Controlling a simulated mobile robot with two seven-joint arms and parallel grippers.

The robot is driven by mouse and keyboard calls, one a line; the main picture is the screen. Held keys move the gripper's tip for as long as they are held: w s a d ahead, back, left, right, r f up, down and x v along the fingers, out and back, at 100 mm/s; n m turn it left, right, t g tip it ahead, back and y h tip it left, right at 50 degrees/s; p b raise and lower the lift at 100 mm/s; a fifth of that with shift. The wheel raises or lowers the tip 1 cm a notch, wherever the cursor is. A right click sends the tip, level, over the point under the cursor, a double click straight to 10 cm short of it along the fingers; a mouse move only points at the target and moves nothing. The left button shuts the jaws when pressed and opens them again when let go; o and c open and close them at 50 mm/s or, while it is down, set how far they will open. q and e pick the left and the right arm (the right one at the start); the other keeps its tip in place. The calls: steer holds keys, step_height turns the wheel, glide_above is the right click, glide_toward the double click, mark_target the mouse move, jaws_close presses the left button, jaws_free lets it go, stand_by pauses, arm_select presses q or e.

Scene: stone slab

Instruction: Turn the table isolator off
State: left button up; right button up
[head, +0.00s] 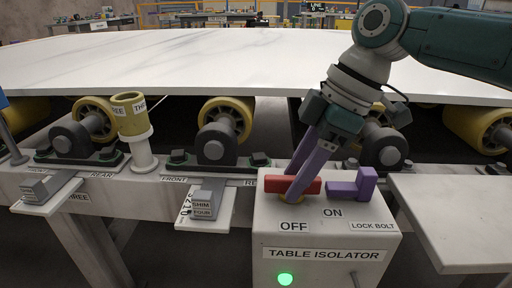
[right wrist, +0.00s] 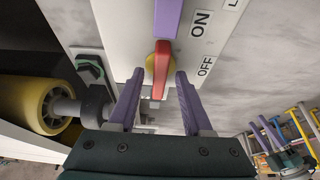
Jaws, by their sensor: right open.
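The table isolator (head: 325,272) is a pale box with a lit green lamp (head: 285,279) and OFF and ON labels on top. Its red handle (head: 309,186) lies crosswise on a yellow hub, behind the OFF label. It also shows in the right wrist view (right wrist: 160,72). A purple lock bolt (head: 364,185) sits to its right, behind ON; it shows in the right wrist view too (right wrist: 168,18). My right gripper (head: 299,180) is open over the handle; in the right wrist view (right wrist: 159,88) its purple fingers stand either side of the red handle, with gaps visible.
A large white slab (head: 200,62) lies behind, above yellow rollers (head: 225,118). A yellow cup on a post (head: 130,112) and shim blocks (head: 204,203) stand left of the box. A bare pale ledge (head: 455,225) lies to its right.

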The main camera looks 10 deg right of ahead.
jaws_close()
stand_by(0.3)
steer(key=shift+r, duration=0.1)
